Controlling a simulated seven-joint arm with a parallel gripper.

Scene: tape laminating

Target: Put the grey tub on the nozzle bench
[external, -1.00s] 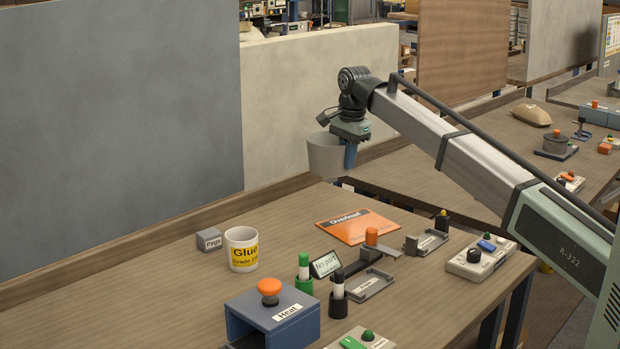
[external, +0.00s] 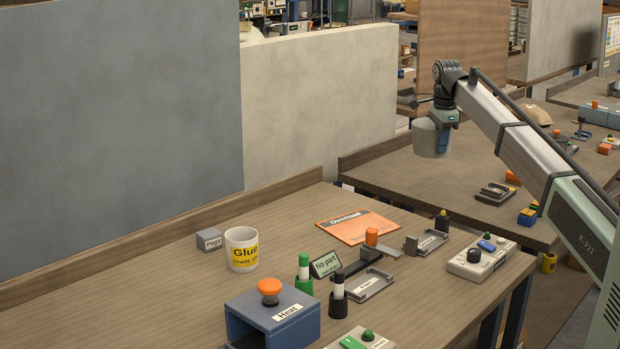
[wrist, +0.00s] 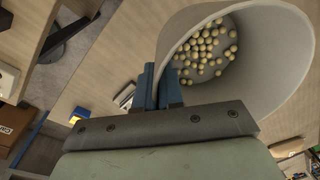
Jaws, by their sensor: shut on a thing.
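The grey tub (external: 426,138) hangs in the air from my gripper (external: 437,137), upright in the external view. In the wrist view the tub (wrist: 285,60) is seen from above and holds many small cream balls (wrist: 208,48) at its bottom. My gripper (wrist: 158,85) is shut on the tub's wall, its blue fingers at the rim. In the external view the tub is in front of the farther bench (external: 385,170), beyond the near bench's back edge. I cannot tell from the labels which bench is the nozzle bench.
The near bench (external: 150,300) carries a glue mug (external: 241,250), a grey pegs block (external: 209,239), an orange folder (external: 357,226), a blue heat unit (external: 272,315) and several small fixtures. The farther bench has a dark stacked fixture (external: 495,193) and a sack (external: 536,114); its left part looks clear.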

